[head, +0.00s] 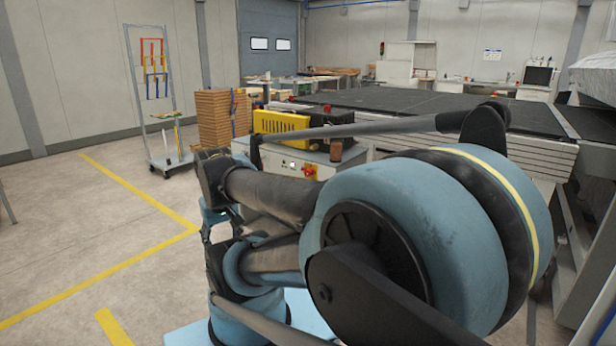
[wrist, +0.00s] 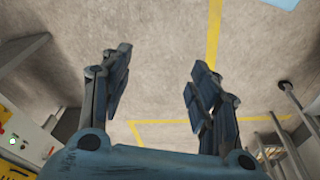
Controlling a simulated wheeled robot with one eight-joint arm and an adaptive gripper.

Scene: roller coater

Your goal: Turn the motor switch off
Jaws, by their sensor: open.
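A red switch on a yellow plate (head: 309,170) sits on the front of a pale control cabinet (head: 328,174), in the middle of the head view behind my arm. Whether it is the motor switch, and its setting, is too small to tell. In the wrist view, part of a pale panel (wrist: 28,137) with yellow and red parts shows at the left edge. My gripper (wrist: 161,85) is open, with its fingers apart and nothing between them, pointing over bare floor away from the panel. I cannot make it out in the head view.
A yellow slotted housing (head: 280,122) stands on the cabinet. A long dark conveyor table (head: 400,108) runs behind it. A wheeled rack (head: 158,95) and stacked brown boards (head: 222,118) stand at left. Floor with yellow lines (head: 130,186) is free at left.

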